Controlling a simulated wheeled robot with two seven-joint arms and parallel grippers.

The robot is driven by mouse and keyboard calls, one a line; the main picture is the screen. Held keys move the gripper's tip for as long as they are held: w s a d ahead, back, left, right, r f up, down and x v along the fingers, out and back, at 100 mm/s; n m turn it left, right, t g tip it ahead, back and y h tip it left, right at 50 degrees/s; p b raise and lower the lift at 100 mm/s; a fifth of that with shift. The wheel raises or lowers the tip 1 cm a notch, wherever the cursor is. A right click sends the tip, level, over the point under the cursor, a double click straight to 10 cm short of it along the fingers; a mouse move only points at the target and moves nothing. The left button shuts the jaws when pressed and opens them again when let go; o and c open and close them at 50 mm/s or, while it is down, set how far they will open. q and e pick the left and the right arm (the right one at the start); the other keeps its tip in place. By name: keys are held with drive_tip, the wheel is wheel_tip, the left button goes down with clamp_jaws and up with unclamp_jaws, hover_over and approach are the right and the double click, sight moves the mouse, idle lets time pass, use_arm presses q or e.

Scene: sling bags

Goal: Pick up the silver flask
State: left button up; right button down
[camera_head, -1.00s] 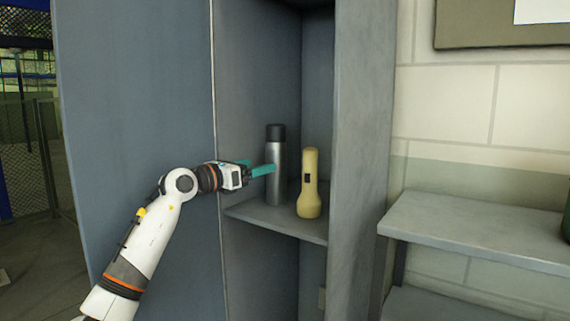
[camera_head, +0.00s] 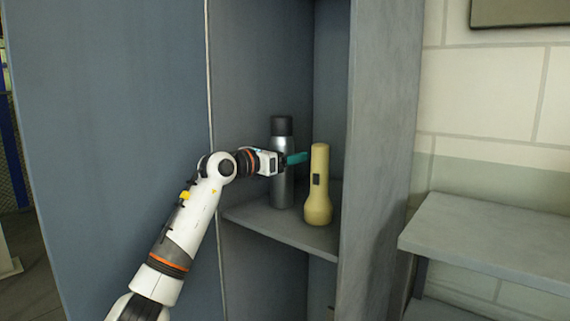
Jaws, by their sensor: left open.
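The silver flask (camera_head: 283,190) with a dark cap stands upright on the shelf (camera_head: 270,225) inside the grey locker. My left gripper (camera_head: 288,159) reaches in from the left at the height of the flask's upper body. One teal finger shows, passing in front of the flask; the other is mostly hidden. The gripper is open. I cannot tell whether it touches the flask. A yellow flashlight (camera_head: 319,190) stands upright just right of the flask. My right gripper is not in view.
The locker door or side panel (camera_head: 110,130) fills the left. The locker's right wall (camera_head: 380,150) stands close to the flashlight. A grey bench shelf (camera_head: 490,230) is at the right by a tiled wall. Little free room lies around the flask.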

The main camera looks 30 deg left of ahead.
use_arm(q)
drive_tip(key=shift+w+d, duration=0.2)
drive_tip(key=shift+d, duration=0.1)
drive_tip(key=shift+s+r, duration=0.15)
drive_tip(key=shift+s, duration=0.05)
drive_tip(key=shift+c, duration=1.2)
drive_tip(key=c, duration=0.9)
drive_tip(key=shift+c, duration=1.1)
